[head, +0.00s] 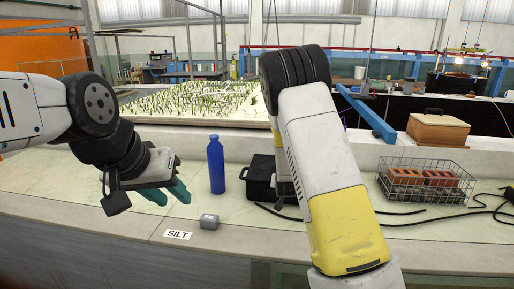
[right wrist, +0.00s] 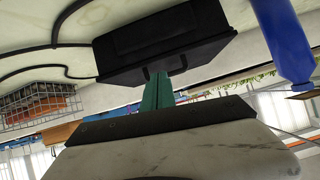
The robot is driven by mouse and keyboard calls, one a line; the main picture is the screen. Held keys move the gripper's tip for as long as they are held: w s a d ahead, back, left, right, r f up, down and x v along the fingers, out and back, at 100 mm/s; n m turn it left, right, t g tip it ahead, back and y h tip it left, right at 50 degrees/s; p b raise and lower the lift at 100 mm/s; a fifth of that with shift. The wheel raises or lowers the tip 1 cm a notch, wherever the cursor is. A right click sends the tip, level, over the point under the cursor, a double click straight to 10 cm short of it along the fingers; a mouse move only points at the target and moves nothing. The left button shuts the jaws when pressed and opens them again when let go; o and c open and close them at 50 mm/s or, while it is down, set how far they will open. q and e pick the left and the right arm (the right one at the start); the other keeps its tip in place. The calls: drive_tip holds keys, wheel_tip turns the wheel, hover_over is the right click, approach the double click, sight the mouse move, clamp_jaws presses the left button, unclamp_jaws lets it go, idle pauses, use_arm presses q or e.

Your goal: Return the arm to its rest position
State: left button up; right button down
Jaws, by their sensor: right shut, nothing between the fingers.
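My left gripper (head: 175,198) is over the pale counter at the left in the head view. Its two teal fingers stand apart with nothing between them. My right arm rises through the middle of the head view and hides its own gripper there. In the right wrist view, which is upside down, my right gripper (right wrist: 157,92) has its green fingers together and empty. They point towards a black box (right wrist: 165,45) with a handle; I cannot tell whether they touch it. The box (head: 260,178) shows partly behind my right arm in the head view.
A blue bottle (head: 216,165) stands between my left gripper and the box. A small grey block (head: 209,222) sits near the SILT label (head: 178,235) at the counter's front. A wire basket (head: 425,183) with bricks and black cables lie right. A planted flume bed (head: 200,100) lies behind.

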drive_tip(key=s+a+r+g+y, duration=0.2)
drive_tip(key=s+r+y, duration=0.1)
drive_tip(key=s+r, duration=0.7)
drive_tip(key=s+r+n+g, duration=0.1)
drive_tip(key=s+r, duration=0.3)
drive_tip(key=s, duration=0.5)
drive_tip(key=s+r+n+g, duration=0.1)
drive_tip(key=s+r, duration=0.3)
drive_tip(key=s, duration=0.5)
drive_tip(key=s+r+n+g+y, duration=0.1)
drive_tip(key=s+r, duration=0.3)
drive_tip(key=s, duration=0.6)
drive_tip(key=shift+d+r+n, duration=0.15)
drive_tip(key=shift+n, duration=0.25)
drive_tip(key=shift+s, duration=0.1)
